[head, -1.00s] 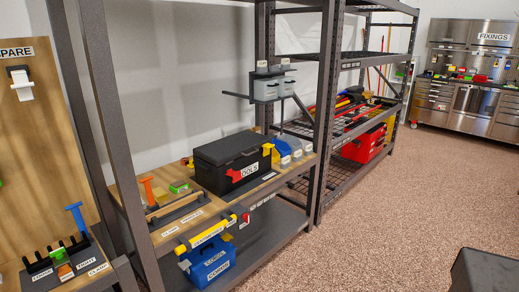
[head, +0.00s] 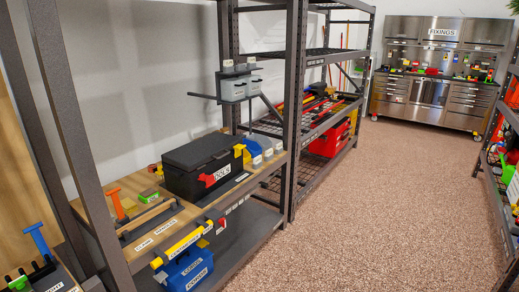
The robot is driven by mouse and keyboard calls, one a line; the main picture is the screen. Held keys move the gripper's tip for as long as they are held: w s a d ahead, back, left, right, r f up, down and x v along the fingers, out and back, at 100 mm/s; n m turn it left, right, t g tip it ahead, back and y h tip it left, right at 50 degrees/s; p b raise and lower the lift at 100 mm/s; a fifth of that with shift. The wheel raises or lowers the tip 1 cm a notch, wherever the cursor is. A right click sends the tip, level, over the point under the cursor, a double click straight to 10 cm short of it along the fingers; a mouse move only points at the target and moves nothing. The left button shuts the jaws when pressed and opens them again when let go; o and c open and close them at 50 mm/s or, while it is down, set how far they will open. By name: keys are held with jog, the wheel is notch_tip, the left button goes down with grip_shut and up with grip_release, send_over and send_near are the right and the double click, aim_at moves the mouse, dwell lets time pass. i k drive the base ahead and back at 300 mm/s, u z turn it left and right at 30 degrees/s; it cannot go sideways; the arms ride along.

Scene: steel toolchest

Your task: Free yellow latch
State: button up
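A black toolbox (head: 196,163) with a closed lid stands on the wooden shelf of the near rack. A yellow latch (head: 239,151) sits at the right end of its front, near the lid edge. A red latch (head: 208,180) sits on the left part of the front, beside a white label. The latches are too small to tell whether either is fastened.
A blue box (head: 189,270) is on the lower shelf, below a yellow labelled bar (head: 183,243). A dark rack upright (head: 294,110) stands right of the toolbox. The speckled floor (head: 390,190) is clear between the racks. A steel workbench (head: 430,90) stands at the back.

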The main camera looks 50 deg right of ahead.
aim_at(238, 148)
jog(key=u, duration=1.05)
jog(key=k, duration=0.1)
jog(key=z, duration=2.55)
jog(key=k, duration=0.95)
jog(key=u, duration=0.15)
jog(key=i, duration=0.95)
jog(key=z, duration=0.05)
